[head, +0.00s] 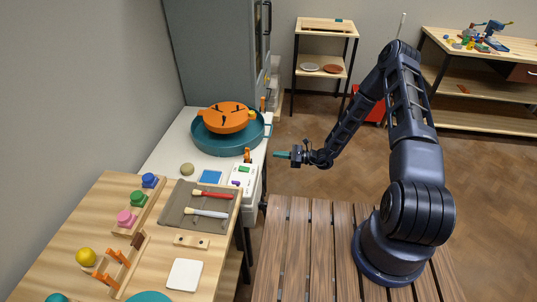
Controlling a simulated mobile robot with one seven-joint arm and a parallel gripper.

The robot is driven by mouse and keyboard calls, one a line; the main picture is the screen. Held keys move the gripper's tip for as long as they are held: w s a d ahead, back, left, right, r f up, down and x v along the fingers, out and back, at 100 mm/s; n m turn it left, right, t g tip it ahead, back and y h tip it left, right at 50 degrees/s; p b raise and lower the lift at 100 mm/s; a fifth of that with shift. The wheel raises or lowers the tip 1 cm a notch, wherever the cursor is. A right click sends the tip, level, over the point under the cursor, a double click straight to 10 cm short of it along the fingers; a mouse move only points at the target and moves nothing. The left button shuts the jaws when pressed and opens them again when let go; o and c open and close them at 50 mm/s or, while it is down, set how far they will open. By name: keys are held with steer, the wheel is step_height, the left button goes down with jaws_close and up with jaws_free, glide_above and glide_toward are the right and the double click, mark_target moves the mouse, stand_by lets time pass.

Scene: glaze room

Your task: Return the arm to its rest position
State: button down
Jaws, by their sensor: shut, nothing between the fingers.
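My gripper (283,155) is at the end of my raised, bent arm, just right of the white table's edge in the head view. Its teal fingers are shut and hold nothing. It points left, toward the white control box (244,178), and appears apart from everything. The arm rises from its round base on the slatted wooden deck, bends high at the elbow, and comes down to the left.
Left, a wooden table (187,240) holds a grey mat (177,215) with two tools, colored knobs and a white tile (184,275). Behind it are a teal basin (215,144) with an orange lid and a grey cabinet (215,50).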

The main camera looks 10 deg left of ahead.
steer(key=s+d+r+n+g+h, duration=0.3)
steer(key=d+r+n, duration=0.4)
steer(key=r, duration=0.7)
steer(key=s+d+r+n+g+h, duration=0.2)
steer(key=d+r+n+h, duration=0.5)
steer(key=r, duration=0.7)
steer(key=s+d+r+n+t+h, duration=0.4)
steer(key=s+d+r+t+h, duration=0.4)
steer(key=s+d+r, duration=1.1)
step_height(320, 180, up, 2)
steer(key=d+t, duration=0.1)
steer(key=d, duration=0.1)
steer(key=shift+d+t, duration=0.3)
steer(key=shift+r, duration=0.1)
